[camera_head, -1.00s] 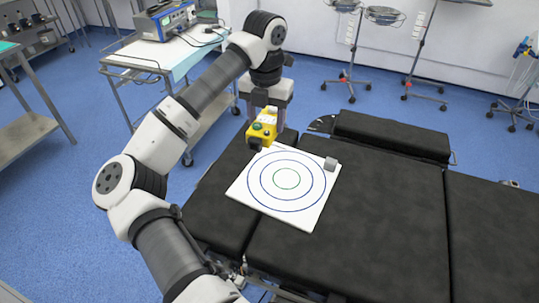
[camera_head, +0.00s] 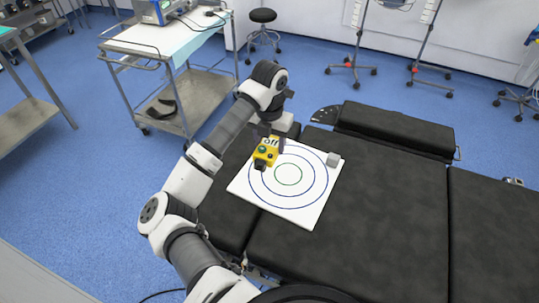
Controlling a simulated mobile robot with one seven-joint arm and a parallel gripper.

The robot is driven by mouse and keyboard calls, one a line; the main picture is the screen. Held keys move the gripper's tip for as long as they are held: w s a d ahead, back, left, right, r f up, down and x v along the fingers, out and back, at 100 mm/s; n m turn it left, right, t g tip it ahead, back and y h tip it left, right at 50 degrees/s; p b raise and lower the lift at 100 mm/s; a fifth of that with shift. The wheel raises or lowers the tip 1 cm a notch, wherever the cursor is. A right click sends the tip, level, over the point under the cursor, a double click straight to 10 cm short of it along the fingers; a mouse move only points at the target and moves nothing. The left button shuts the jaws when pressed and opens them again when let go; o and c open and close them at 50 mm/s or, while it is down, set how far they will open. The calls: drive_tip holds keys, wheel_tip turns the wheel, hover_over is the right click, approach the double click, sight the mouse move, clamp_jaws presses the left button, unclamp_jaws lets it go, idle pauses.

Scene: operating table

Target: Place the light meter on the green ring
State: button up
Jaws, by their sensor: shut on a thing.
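The light meter (camera_head: 265,153) is a small yellow box with dark parts and a green spot on it. My gripper (camera_head: 273,138) is shut on it and holds it at the upper left part of the white board. The green ring (camera_head: 288,184) is the smallest, innermost circle on the board (camera_head: 311,213). I cannot tell how high the meter is above the board.
A small grey block (camera_head: 333,159) sits at the board's upper right corner. The board lies on a black padded operating table (camera_head: 380,220). A metal trolley (camera_head: 150,50) stands behind on the left, and a round stool (camera_head: 263,16) at the back.

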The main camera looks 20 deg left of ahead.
sight(269, 144)
drive_tip(key=shift+f+p, duration=0.75)
drive_tip(key=shift+f, duration=2.75)
drive_tip(key=shift+f, duration=0.15)
drive_tip(key=o, duration=1.2)
wheel_tip(269, 144, up, 11)
drive_tip(key=b, duration=0.2)
drive_tip(key=shift+b, duration=0.3)
drive_tip(key=shift+r, duration=0.7)
